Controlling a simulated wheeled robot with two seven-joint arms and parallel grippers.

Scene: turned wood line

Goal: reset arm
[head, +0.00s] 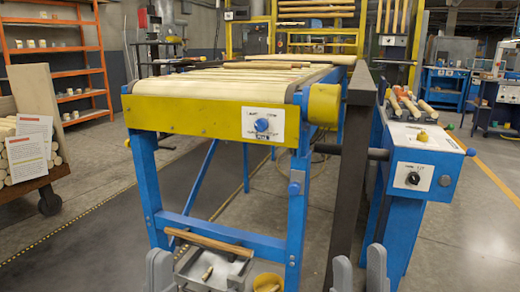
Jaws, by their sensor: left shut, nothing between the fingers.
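My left gripper (160,262) shows as grey fingers at the bottom edge of the head view, left of a grey tray on the floor. Its fingers are together with nothing between them. My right gripper (359,264) is at the bottom edge, right of centre, in front of the dark post. Its two grey fingers stand apart and I see nothing between them. Both arms are otherwise outside the picture.
A blue and yellow conveyor (200,112) carrying wooden pieces stands ahead. A grey tray (222,268) and a yellow bin (267,282) sit low before it. A blue control stand (420,160) is at right, a cart with wood (40,105) at left.

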